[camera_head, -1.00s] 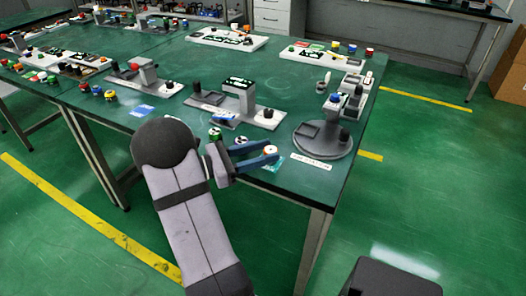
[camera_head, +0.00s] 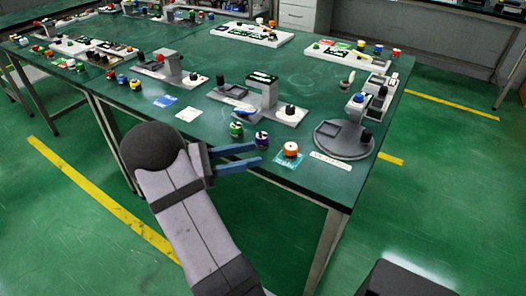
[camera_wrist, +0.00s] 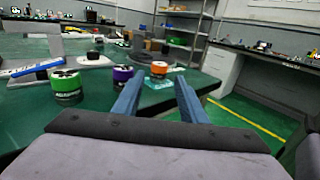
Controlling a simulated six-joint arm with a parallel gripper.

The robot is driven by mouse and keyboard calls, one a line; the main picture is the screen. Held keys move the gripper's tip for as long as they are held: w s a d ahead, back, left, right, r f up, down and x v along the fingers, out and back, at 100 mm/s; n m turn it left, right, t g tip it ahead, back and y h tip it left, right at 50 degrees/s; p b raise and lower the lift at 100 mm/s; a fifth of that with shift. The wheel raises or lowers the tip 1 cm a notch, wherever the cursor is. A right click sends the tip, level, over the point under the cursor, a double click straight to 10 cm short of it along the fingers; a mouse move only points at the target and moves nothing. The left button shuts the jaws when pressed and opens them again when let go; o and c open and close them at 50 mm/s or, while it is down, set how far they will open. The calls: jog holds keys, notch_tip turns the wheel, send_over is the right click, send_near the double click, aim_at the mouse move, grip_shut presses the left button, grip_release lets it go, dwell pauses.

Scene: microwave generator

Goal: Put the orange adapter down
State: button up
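The orange adapter (camera_head: 290,150) stands upright on a small teal square (camera_head: 284,162) near the front edge of the green table. It also shows in the wrist view (camera_wrist: 159,69), beyond my fingers and slightly left of centre between them. My gripper (camera_head: 259,154) is open and empty, with its two blue fingers apart. It points toward the orange adapter from the left and is clear of it. In the wrist view the two fingers (camera_wrist: 157,95) show nothing between them at their tips.
A purple adapter (camera_head: 262,140) and a green adapter (camera_head: 236,130) stand close to my fingers. A grey round-based device (camera_head: 345,143) is at the right corner. A grey bridge-shaped fixture (camera_head: 265,98) stands behind. A white label strip (camera_head: 331,161) lies near the front edge.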

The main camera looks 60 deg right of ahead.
jog(key=shift+v, duration=0.9)
jog(key=s+a+f+m+t+y, duration=0.25)
jog(key=a+f+y, duration=0.2)
jog(key=a, duration=0.25)
jog(key=s+a+f+m+t+y, duration=0.1)
jog(key=a+f+t+y, duration=0.2)
jog(key=a+f, duration=0.3)
jog(key=a+f+m+t+y, duration=0.3)
jog(key=a+m+t+y, duration=0.3)
jog(key=a, duration=1.3)
jog(key=shift+w, duration=0.45)
